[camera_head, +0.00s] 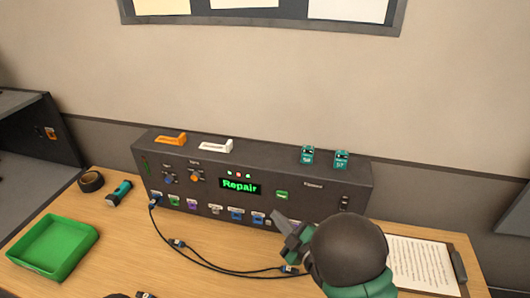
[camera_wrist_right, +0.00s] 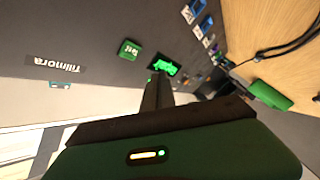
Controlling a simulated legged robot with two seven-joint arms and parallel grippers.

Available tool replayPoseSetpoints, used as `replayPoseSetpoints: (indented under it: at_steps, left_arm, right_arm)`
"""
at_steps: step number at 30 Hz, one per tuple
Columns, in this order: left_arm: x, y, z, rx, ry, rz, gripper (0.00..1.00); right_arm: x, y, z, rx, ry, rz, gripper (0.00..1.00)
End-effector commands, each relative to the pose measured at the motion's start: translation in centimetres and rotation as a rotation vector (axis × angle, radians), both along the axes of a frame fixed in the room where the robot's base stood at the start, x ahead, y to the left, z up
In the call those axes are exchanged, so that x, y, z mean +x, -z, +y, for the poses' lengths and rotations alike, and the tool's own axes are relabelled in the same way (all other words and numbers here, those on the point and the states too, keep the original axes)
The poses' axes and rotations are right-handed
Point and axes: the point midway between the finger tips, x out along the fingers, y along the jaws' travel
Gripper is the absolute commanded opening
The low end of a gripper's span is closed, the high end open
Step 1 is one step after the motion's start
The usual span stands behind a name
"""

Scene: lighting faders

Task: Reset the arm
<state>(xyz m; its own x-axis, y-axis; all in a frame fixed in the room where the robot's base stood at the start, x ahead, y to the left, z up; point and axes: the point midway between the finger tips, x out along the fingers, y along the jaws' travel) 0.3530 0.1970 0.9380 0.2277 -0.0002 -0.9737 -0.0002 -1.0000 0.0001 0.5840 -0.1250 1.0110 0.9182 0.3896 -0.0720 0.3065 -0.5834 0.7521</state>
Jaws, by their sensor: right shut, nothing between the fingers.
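My right arm comes in from the lower right in the head view. My right gripper (camera_head: 283,226) is shut and empty, in front of the lower right part of the dark console (camera_head: 300,178). I cannot tell whether it touches the console. The arm hides part of the console's lower right front. In the right wrist view the gripper fingers (camera_wrist_right: 158,92) are together, with the console's green test button (camera_wrist_right: 130,50) and lit display (camera_wrist_right: 163,65) beyond them. The display (camera_head: 240,187) reads "Repair" in the head view. My left gripper does not show.
Black cables (camera_head: 215,265) with blue plugs lie on the wooden table (camera_head: 120,265). A green tray (camera_head: 55,248), flashlight (camera_head: 118,193) and tape roll (camera_head: 91,181) are at left. A clipboard (camera_head: 425,265) lies at right. Orange and white handles and two teal modules (camera_head: 307,155) sit on the console.

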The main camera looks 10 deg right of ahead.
Motion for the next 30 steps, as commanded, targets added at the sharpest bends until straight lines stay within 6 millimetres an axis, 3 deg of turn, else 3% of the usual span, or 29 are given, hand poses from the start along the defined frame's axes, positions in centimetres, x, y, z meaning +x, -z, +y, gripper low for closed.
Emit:
replayPoseSetpoints:
  at_steps: [4, 8, 11, 13, 18, 21, 24, 30]
  left_arm:
    - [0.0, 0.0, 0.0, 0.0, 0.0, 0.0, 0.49]
    - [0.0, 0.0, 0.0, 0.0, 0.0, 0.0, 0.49]
    - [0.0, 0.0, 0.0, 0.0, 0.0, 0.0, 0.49]
    - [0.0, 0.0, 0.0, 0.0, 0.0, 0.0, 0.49]
    - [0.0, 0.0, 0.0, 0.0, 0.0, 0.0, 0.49]
    - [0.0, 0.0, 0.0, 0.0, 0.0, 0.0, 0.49]
    - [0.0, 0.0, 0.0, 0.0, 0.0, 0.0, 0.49]
    - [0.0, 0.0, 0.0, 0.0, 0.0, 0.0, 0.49]
  right_arm:
    - [0.2, 0.4, -1.1, 0.019, 0.055, 0.067, 0.0]
    - [-0.7, 2.3, -4.4, 0.105, 0.243, 0.311, 0.0]
    - [-4.0, 4.4, -6.9, 0.21, 0.427, 0.571, 0.0]
    - [-7.5, 5.7, -7.8, 0.285, 0.551, 0.757, 0.0]
    - [-17.4, 7.2, -7.9, 0.417, 0.801, 1.14, 0.0]
    - [-21.3, 7.2, -7.5, 0.45, 0.888, 1.272, 0.0]
    - [-23.0, 7.2, -7.2, 0.459, 0.924, 1.33, 0.0]
    - [-23.3, 7.2, -7.2, 0.457, 0.928, 1.339, 0.0]
